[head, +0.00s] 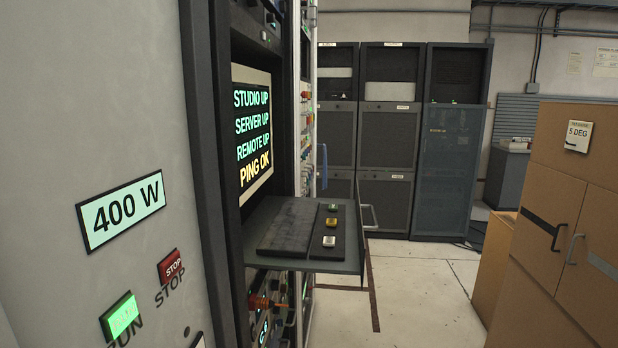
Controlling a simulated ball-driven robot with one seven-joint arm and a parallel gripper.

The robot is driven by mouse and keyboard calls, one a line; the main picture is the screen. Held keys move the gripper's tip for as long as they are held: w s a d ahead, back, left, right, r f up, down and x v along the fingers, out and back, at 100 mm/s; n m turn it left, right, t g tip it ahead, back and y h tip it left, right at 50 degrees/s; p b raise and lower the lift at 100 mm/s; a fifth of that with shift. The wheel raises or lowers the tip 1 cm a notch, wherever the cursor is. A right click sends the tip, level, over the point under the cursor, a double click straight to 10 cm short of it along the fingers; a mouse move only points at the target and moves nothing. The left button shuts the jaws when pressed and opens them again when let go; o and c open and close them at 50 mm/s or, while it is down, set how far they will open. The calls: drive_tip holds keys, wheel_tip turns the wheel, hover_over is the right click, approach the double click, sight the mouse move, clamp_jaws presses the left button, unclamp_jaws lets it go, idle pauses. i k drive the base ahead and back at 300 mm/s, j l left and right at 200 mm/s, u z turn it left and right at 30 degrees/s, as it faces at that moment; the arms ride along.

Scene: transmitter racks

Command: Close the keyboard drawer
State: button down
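The keyboard drawer (350,261) is a dark flat tray that sticks out from the rack on the left, below a lit screen (252,133). A dark keyboard panel (288,228) lies on it, beside a strip with several small buttons. The drawer is pulled out over the aisle. My gripper is not in the head view.
A grey panel (95,150) with a 400 W sign and RUN and STOP buttons is close on the left. Brown cabinets (570,200) with handles stand on the right. Dark racks (390,140) line the back. The pale floor (430,300) between is clear.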

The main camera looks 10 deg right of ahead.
sight(283, 233)
drive_tip(key=i+l+u, duration=0.1)
drive_tip(key=l, duration=0.25)
drive_tip(key=i+l+u, duration=0.1)
drive_tip(key=l, duration=0.25)
drive_tip(key=i+l+u, duration=0.1)
drive_tip(key=l, duration=0.3)
drive_tip(key=i+l, duration=0.2)
drive_tip(key=l, duration=0.2)
drive_tip(key=j+u, duration=0.05)
